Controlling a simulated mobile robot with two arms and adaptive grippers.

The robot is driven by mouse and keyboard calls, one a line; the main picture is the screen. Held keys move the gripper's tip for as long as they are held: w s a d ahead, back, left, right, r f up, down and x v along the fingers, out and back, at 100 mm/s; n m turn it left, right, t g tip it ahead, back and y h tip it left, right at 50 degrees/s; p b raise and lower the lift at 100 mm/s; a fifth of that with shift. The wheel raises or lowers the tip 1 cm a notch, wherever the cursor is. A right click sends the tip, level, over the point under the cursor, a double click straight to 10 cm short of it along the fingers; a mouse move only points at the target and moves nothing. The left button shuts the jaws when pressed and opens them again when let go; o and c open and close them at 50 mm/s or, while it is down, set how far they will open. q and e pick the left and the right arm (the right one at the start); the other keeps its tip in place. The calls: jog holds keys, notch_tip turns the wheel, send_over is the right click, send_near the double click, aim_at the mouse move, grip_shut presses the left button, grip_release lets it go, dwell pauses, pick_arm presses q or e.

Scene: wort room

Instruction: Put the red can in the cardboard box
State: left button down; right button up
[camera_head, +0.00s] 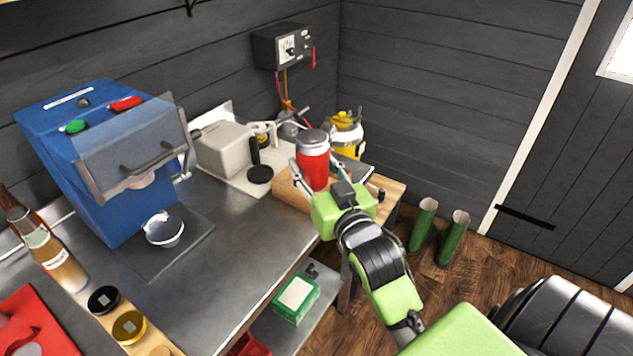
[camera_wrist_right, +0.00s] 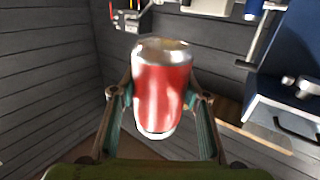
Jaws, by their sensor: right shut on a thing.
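The red can (camera_head: 312,166) has a silver top and is held roughly upright above the end of the metal counter. My right gripper (camera_head: 328,177) is shut on it, with one finger on each side. In the right wrist view the can (camera_wrist_right: 163,88) sits between the fingers of the gripper (camera_wrist_right: 160,98), with its silver end at the top. A tan, wooden-looking block (camera_head: 288,190) is behind and below the can, partly hidden by the gripper. I cannot make out a cardboard box for certain. My left gripper is not in view.
A blue machine (camera_head: 95,170) with a clear guard stands on the metal counter (camera_head: 235,250). A brown bottle (camera_head: 55,255) is at the left. A yellow-and-white canister (camera_head: 346,135) is just behind the can. Green tubes (camera_head: 422,225) stand on the floor. A green box (camera_head: 296,298) is on the lower shelf.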

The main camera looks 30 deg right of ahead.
jog(key=w+d+f, duration=0.1)
jog(key=w+f, duration=0.1)
jog(key=f, duration=0.1)
jog(key=w+d+f+p, duration=0.1)
jog(key=w+d+f, duration=0.1)
jog(key=f, duration=0.1)
jog(key=w+d+f, duration=0.2)
jog(key=f, duration=0.1)
jog(key=shift+w+f, duration=0.15)
jog(key=shift+f, duration=0.2)
jog(key=shift+a+f, duration=0.1)
jog(key=shift+f, duration=0.05)
jog(key=shift+f, duration=0.65)
jog(key=o, duration=1.4)
